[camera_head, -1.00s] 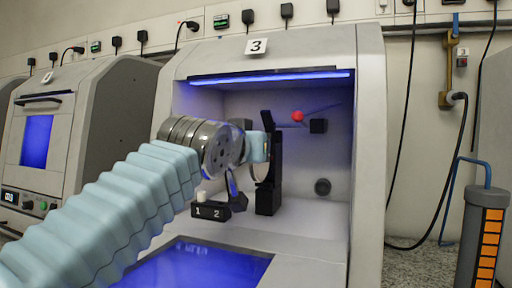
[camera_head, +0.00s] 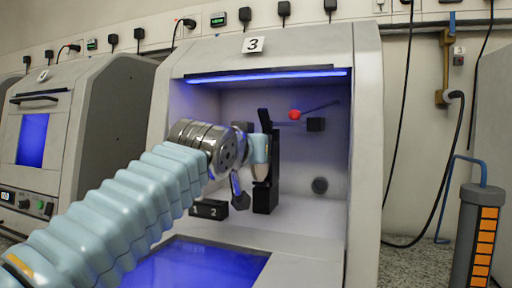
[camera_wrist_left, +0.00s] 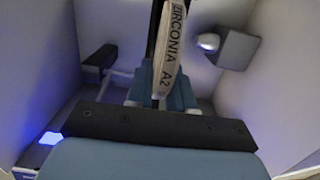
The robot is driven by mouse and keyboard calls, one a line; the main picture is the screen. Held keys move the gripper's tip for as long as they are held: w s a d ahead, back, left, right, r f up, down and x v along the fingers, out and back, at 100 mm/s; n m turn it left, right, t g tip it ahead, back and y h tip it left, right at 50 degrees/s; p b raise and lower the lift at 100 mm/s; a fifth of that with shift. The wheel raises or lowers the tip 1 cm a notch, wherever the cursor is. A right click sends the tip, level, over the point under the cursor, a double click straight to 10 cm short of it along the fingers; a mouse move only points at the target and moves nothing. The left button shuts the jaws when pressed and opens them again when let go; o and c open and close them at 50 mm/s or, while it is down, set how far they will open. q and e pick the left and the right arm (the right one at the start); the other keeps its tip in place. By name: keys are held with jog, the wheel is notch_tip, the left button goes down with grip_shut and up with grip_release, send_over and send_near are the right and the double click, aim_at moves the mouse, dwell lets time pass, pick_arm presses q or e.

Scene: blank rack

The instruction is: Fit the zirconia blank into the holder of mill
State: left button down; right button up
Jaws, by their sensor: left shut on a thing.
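The zirconia blank (camera_wrist_left: 172,45) is a pale disc, seen nearly edge-on in the left wrist view with "ZIRCONIA A2" on its rim. My left gripper (camera_wrist_left: 163,88) is shut on its near part. In the head view my left gripper (camera_head: 259,148) is inside mill 3 (camera_head: 365,150), close to the black upright holder (camera_head: 266,190). The blank is mostly hidden there by the gripper and holder. In the wrist view a dark upright part stands close along the blank's left side. I cannot tell whether the blank is seated or only beside the holder.
A black block marked 1 and 2 (camera_head: 211,209) sits on the chamber floor below my wrist. A red ball (camera_head: 295,115) on a thin arm is at the chamber's back. The chamber's right side is free. Another mill (camera_head: 60,150) stands to the left.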

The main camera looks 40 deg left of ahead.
pick_arm(q)
jog(key=shift+w+a+f, duration=0.1)
jog(key=shift+w+a, duration=0.05)
jog(key=shift+w, duration=0.4)
jog(key=c, duration=0.9)
grip_release()
jog(key=shift+f, duration=0.1)
jog(key=b+v, duration=0.1)
jog(key=v, duration=1.2)
jog(key=shift+s+b, duration=0.35)
jog(key=shift+b, duration=0.05)
